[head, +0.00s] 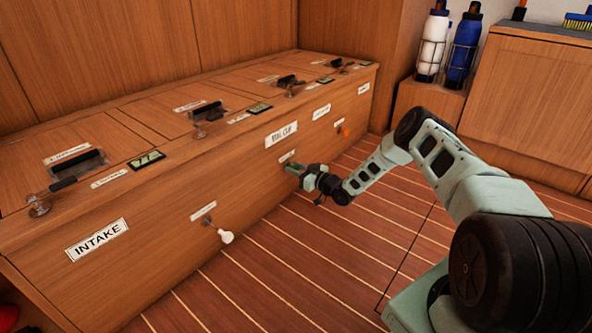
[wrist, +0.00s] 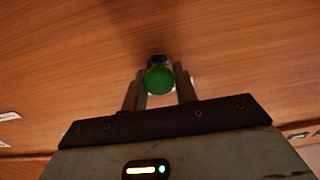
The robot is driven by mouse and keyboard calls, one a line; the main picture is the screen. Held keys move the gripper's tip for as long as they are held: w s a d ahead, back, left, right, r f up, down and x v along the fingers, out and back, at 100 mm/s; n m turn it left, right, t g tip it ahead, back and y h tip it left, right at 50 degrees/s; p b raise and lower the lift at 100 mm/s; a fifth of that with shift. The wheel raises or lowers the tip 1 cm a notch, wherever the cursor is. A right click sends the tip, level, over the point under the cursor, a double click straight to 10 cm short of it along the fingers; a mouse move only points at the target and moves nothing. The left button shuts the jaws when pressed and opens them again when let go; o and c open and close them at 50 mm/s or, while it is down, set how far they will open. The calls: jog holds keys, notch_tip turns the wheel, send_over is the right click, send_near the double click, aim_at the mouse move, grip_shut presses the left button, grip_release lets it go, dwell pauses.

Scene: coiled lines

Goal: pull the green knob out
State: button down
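The green knob (wrist: 159,81) shows in the wrist view as a round end on a dark stem at the wooden front panel. My gripper (wrist: 160,80) has one finger on each side of it, and both fingers look pressed against its sides. In the head view my gripper (head: 293,170) is at the cabinet front, below a small white label. The knob is largely hidden by the fingers there. How far the knob stands out of the panel is hard to tell.
Latches (head: 206,113) sit on the cabinet top. White (head: 433,45) and blue (head: 463,47) bottles stand at the back. The striped floor is clear.

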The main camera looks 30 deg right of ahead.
jog(key=p+v, duration=0.3)
jog(key=v, duration=0.2)
jog(key=shift+r, duration=0.1)
jog(key=shift+s+d, duration=0.1)
jog(key=shift+s, duration=0.15)
jog(key=c, duration=1.1)
grip_release()
jog(key=shift+s+d+p, duration=0.15)
jog(key=shift+s+p, duration=0.25)
jog(key=shift+p, duration=0.1)
jog(key=shift+p+v, duration=3.6)
jog(key=shift+v, duration=4.7)
